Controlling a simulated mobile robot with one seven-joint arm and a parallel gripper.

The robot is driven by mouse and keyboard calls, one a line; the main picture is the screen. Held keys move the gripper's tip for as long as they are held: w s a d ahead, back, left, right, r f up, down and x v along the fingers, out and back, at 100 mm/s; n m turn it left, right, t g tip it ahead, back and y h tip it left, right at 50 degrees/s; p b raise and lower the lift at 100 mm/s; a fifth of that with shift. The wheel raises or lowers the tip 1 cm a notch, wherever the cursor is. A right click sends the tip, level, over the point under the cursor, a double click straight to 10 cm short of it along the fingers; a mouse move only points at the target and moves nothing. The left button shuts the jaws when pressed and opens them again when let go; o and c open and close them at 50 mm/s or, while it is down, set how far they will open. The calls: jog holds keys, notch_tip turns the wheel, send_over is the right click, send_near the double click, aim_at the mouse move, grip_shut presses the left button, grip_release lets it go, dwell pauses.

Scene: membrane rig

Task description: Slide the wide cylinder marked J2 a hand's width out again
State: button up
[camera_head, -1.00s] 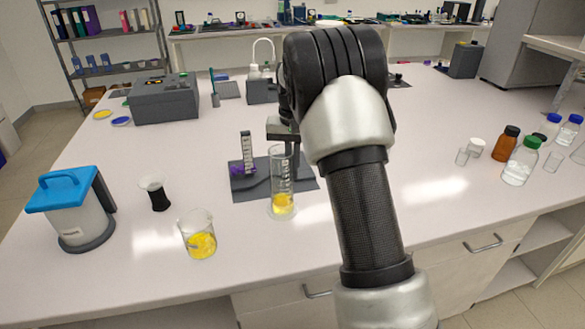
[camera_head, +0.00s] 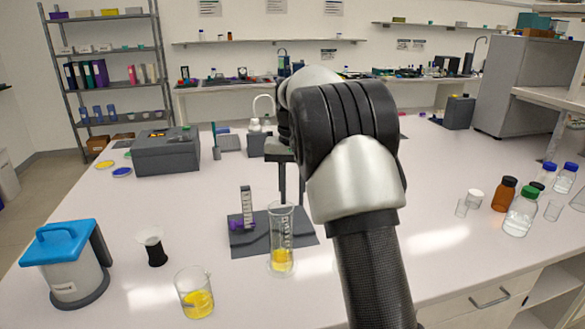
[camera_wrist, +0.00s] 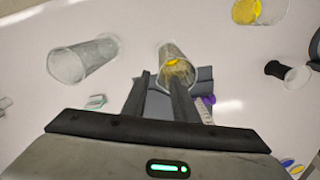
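A tall clear graduated cylinder (camera_head: 281,232) with yellow liquid stands upright at the front of a grey stepped plate (camera_head: 250,240); it also shows in the wrist view (camera_wrist: 176,66). A second clear, empty-looking cylinder (camera_wrist: 82,61) stands beside it in the wrist view; my arm hides it in the head view. I cannot read a J2 mark on either. My gripper (camera_head: 291,203) points down just behind and above the yellow-filled cylinder. In the wrist view its fingers (camera_wrist: 160,76) are apart with nothing between them, and one overlaps that cylinder in the picture.
A small scale block (camera_head: 247,206) with a purple part stands on the plate. A beaker of yellow liquid (camera_head: 196,300), a black-based funnel (camera_head: 153,250) and a blue-lidded jug (camera_head: 73,270) stand left. Bottles (camera_head: 521,212) stand right. The bench front-centre is clear.

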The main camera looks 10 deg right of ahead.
notch_tip(320, 180, up, 8)
jog(key=shift+f+p, duration=0.15)
jog(key=shift+p, duration=0.3)
jog(key=s+a+r+n+t+p, duration=0.15)
jog(key=s+r, duration=0.25)
jog(key=s, duration=0.5)
jog(key=s+r+t, duration=0.2)
jog(key=s+r, duration=0.3)
jog(key=s, duration=0.4)
jog(key=s+a+f+n+t, duration=0.1)
jog(key=s+f, duration=0.2)
jog(key=s, duration=0.4)
jog(key=s+a+f+n+t+p, duration=0.1)
jog(key=s+f, duration=0.3)
jog(key=s, duration=0.4)
jog(key=shift+s, duration=0.25)
